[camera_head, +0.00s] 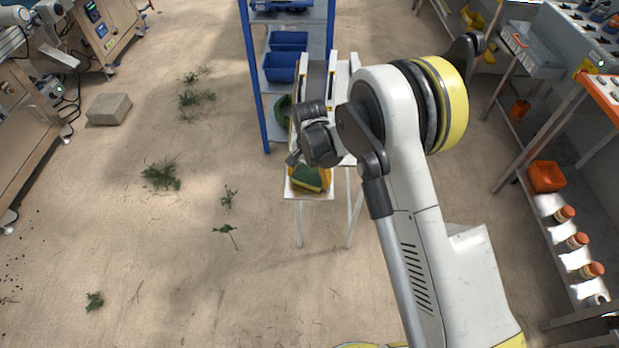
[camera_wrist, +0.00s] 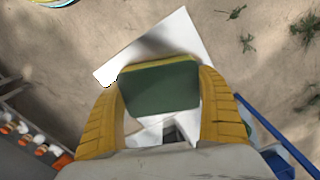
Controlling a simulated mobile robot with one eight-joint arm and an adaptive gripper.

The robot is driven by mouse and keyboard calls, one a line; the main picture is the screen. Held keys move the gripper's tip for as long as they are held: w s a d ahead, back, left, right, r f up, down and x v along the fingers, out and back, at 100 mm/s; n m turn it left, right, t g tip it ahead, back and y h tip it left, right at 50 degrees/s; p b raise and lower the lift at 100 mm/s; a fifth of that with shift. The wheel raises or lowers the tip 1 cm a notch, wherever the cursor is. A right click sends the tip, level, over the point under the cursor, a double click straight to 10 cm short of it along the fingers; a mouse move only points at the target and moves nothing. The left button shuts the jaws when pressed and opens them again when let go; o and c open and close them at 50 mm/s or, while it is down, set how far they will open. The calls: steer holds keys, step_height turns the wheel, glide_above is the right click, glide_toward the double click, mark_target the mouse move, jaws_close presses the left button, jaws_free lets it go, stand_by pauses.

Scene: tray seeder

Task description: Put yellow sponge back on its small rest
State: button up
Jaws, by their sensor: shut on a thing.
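The sponge (camera_wrist: 160,90), green on its broad face with a yellow edge, is between the two yellow fingers of my gripper (camera_wrist: 163,82), which is shut on it. In the head view the sponge's green face (camera_head: 308,178) shows below my wrist, over a small white stand (camera_head: 292,193) with thin legs. In the wrist view the stand's white top (camera_wrist: 182,30) lies behind the sponge, turned at an angle to it, with a dark shadow beside the sponge. I cannot tell whether the sponge touches the top. My arm hides the stand's far part.
A blue shelf rack (camera_head: 254,95) with blue bins (camera_head: 283,68) stands just behind the stand. A bench with an orange container (camera_head: 547,176) and several orange-capped bottles is at right. A grey block (camera_head: 109,109) and plant scraps lie on the open floor at left.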

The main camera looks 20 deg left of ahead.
mark_target(309, 175)
steer(key=shift+f, duration=0.2)
steer(key=o, duration=1.1)
steer(key=shift+o, duration=0.2)
step_height(309, 175, up, 12)
steer(key=r+p, duration=0.1)
steer(key=p, duration=0.3)
steer(key=s+d+r+t+y, duration=0.1)
steer(key=s+d+r+t, duration=0.2)
steer(key=d+r, duration=1.55)
steer(key=s+d+r+n+t, duration=0.1)
steer(key=s+d+r+t, duration=0.1)
steer(key=s+d, duration=0.6)
steer(key=s+d+r+t+h, duration=0.1)
steer(key=s+d+r+t, duration=0.1)
steer(key=s+d, duration=0.6)
steer(key=shift+s+r+n, duration=0.4)
steer(key=shift+r, duration=0.1)
steer(key=shift+d, duration=0.1)
